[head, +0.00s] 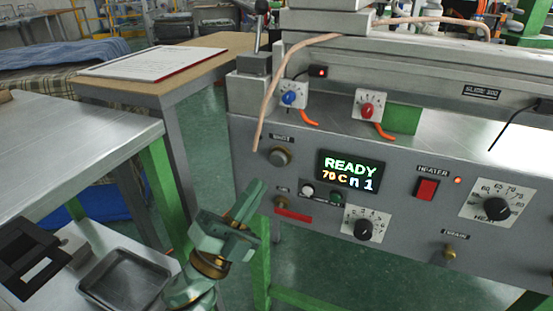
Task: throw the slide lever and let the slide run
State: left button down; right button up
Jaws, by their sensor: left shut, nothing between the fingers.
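The slide lever is probably the upright rod with a black ball knob (261,7) at the top of the picture. It stands above a grey block (254,64) at the left end of the machine. My green left gripper (254,190) is in front of the machine's panel, at the panel's left part, well below the lever and apart from it. Its fingers are shut and empty, pointing up and to the right. A grey slide rail (420,75) runs along the machine's top, with a plate marked SLIDE (480,93). My right gripper is out of view.
The panel display (348,172) reads READY, 70 C and n 1. Red and blue knobs (289,98), a thin tan hose (272,95) and a heater switch (426,189) are close by. A steel table (70,140) stands left, with a grey tray (125,280) lower down.

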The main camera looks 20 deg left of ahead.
aim_at(261, 7)
jog(key=k+l, duration=0.15)
jog(key=l, duration=0.15)
jog(key=k+l, duration=0.1)
jog(key=l, duration=0.25)
jog(key=k+l, duration=0.15)
jog(key=l, duration=0.15)
jog(key=k+l, duration=0.15)
jog(key=l, duration=0.15)
